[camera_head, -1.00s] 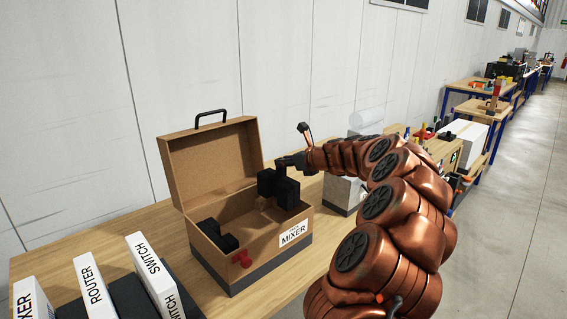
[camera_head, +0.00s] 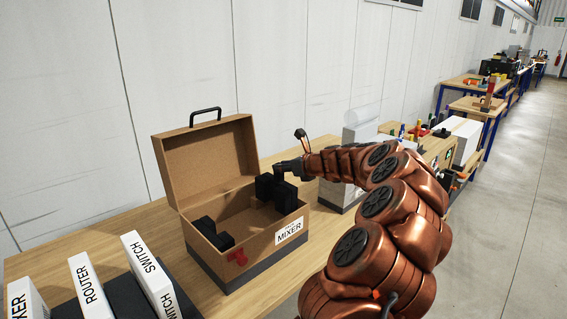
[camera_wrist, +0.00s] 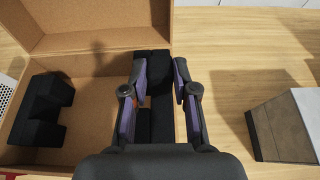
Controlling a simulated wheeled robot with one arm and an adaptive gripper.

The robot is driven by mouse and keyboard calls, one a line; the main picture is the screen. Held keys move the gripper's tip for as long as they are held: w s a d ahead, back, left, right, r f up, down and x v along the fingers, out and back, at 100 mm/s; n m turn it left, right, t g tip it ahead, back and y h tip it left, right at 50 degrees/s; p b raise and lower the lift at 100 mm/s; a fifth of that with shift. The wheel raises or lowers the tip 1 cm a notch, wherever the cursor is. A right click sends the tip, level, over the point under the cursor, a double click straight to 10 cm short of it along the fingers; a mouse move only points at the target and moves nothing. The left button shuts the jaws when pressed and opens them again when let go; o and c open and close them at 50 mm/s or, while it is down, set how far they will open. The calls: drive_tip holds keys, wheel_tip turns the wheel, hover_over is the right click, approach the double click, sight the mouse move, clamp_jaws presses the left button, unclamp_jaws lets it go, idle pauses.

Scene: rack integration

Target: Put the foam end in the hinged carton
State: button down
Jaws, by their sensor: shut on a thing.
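The hinged carton (camera_head: 255,248) is a brown box marked MIXER, with its lid (camera_head: 208,160) open and leaning back. My gripper (camera_wrist: 160,74) is shut on a black foam end (camera_head: 286,197), which also shows between the fingers in the wrist view (camera_wrist: 152,62). The held foam end is at the carton's right end, with its lower part inside the opening. I cannot tell whether it touches the floor of the carton. A second black foam end (camera_head: 213,234) lies inside at the left end, and also shows in the wrist view (camera_wrist: 40,108).
A red piece (camera_head: 237,257) is on the carton's front. White boxes labelled ROUTER (camera_head: 88,285) and SWITCH (camera_head: 150,275) stand at the front left. A grey-white box (camera_head: 337,192) stands right of the carton, with bare wood between them. The carton's middle is empty.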

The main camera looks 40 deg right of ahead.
sight(284, 183)
drive_tip(key=shift+f+b, duration=0.95)
drive_tip(key=shift+f, duration=2.05)
drive_tip(key=c, duration=0.8)
unclamp_jaws()
drive_tip(key=shift+s, duration=0.1)
drive_tip(key=v, duration=1.1)
drive_tip(key=shift+s+a+r, duration=0.1)
drive_tip(key=shift+s+r, duration=0.1)
drive_tip(key=shift+s, duration=0.15)
